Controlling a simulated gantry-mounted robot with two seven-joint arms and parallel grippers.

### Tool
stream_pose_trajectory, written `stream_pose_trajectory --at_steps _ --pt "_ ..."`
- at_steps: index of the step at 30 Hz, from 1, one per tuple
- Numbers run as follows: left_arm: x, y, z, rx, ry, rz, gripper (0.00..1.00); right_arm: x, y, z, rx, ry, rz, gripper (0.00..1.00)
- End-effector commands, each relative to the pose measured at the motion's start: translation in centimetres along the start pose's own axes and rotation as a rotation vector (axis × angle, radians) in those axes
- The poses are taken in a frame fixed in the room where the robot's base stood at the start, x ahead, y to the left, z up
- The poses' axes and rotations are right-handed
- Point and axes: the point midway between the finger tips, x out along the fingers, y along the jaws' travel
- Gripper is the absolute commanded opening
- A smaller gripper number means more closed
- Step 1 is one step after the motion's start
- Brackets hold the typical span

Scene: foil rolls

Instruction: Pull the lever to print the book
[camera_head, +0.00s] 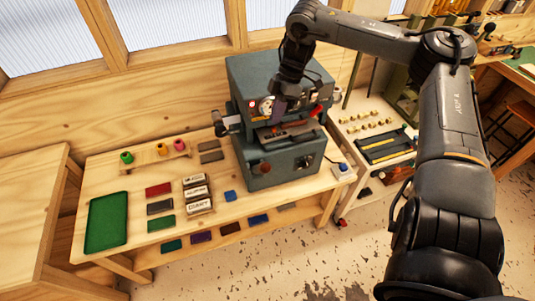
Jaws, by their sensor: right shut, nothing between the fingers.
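The dark grey press machine (262,185) stands on the wooden workbench against the wall. A red-tipped handle (317,111) shows at the right of its middle opening. I cannot tell for certain which is the lever. A flat dark piece (287,131) lies in the opening; I cannot tell if it is the book. My right gripper (280,108) hangs pointing down in front of the machine's upper face, left of the red handle. It is shut and empty. My left gripper is out of view.
Green, orange and pink foil rolls (162,149) stand on a wooden holder at the bench's left. A green tray (106,222), coloured blocks and labelled boxes (198,191) cover the front. A side table (375,135) with small parts stands to the right.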

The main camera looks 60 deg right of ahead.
Motion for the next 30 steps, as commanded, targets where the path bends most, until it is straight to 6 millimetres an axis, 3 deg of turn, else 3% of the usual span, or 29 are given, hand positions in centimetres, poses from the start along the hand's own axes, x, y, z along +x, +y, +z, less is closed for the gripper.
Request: stream_pose_trajectory --at_steps 5,11,21,30 --pt "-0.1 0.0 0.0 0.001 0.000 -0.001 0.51 0.2 0.0 0.0 0.000 0.000 -0.001 0.00" --pt "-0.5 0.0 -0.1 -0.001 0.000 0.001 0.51 1.9 -0.1 0.0 0.000 -0.001 -0.005 0.00" --pt "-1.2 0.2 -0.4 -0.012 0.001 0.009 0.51 7.5 -0.1 0.2 0.002 -0.004 -0.005 0.00" --pt "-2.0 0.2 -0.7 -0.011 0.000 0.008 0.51 11.4 -0.8 0.4 0.002 -0.002 -0.006 0.00"
